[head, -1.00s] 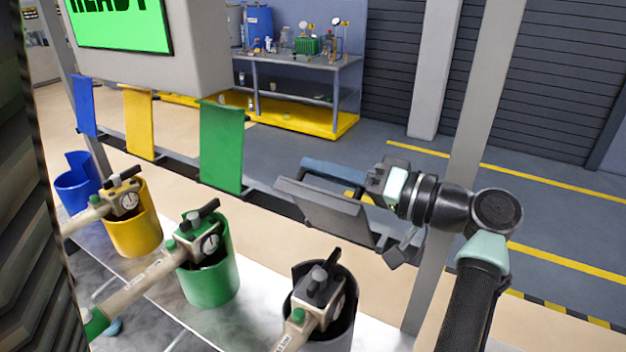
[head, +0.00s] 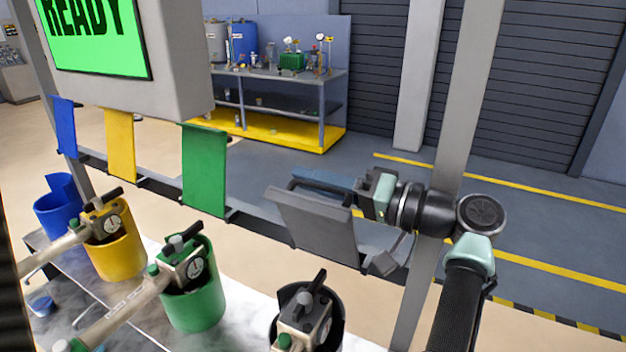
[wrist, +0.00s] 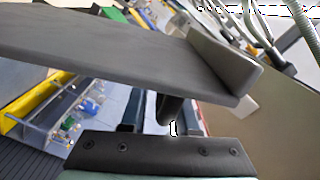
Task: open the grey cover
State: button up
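The grey cover (head: 318,224) is a flat panel on the rail in the right half of the head view. It stands steeply, leaning slightly, with a dark bar handle (head: 298,187) on its far side. My gripper (head: 325,177) is behind the panel's upper edge, at the handle. The fingertips are partly hidden by the cover.
Blue (head: 66,127), yellow (head: 120,145) and green (head: 204,170) covers stand upright along the same rail. A grey post (head: 455,120) rises close to my arm. A workbench (head: 280,80) is behind.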

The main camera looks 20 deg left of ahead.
jog(key=shift+o, duration=0.8)
jog(key=d+b, duration=0.4)
jog(key=d, duration=0.9)
jog(key=shift+s, duration=0.2)
